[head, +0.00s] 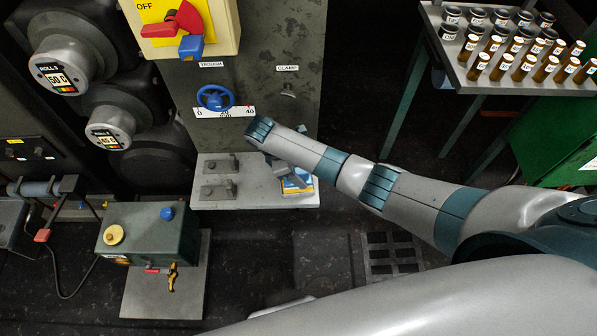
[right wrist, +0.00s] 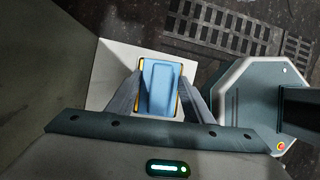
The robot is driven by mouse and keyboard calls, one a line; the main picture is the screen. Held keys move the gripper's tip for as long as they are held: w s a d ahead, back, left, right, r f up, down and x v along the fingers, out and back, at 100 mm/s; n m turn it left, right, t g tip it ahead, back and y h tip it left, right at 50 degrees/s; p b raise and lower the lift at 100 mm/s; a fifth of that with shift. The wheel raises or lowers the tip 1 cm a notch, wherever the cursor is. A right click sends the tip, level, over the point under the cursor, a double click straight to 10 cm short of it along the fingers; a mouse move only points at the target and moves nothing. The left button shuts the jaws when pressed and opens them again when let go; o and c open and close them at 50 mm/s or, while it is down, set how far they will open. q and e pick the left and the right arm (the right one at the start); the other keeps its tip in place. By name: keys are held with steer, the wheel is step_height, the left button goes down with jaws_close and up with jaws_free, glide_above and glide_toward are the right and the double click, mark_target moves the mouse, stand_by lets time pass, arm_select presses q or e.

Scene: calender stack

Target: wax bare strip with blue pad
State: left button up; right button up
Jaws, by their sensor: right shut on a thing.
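The blue pad (right wrist: 161,88) is between the two fingers of my right gripper (right wrist: 160,98) in the right wrist view, and the gripper is shut on it. Below it is a yellow-edged thing (right wrist: 142,66) on a pale shelf. In the head view my right gripper (head: 290,178) is at the right end of the shelf (head: 250,200), largely hidden by its own arm. The blue pad (head: 294,184) shows only partly there. Two flat grey plates (head: 217,192) with small knobs lie on the shelf's left part. I cannot tell whether either is the bare strip. My left gripper is not in view.
Behind the shelf stands a grey panel with a blue handwheel (head: 215,97) and a red switch (head: 180,22). A green box with a brass tap (head: 172,277) stands lower left. A tray of labelled vials (head: 478,84) is at upper right.

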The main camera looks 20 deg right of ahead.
mark_target(298, 171)
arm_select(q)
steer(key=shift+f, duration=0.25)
arm_select(e)
steer(key=shift+f, duration=0.45)
stand_by(0.6)
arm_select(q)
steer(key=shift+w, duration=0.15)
arm_select(e)
steer(key=shift+s, duration=0.1)
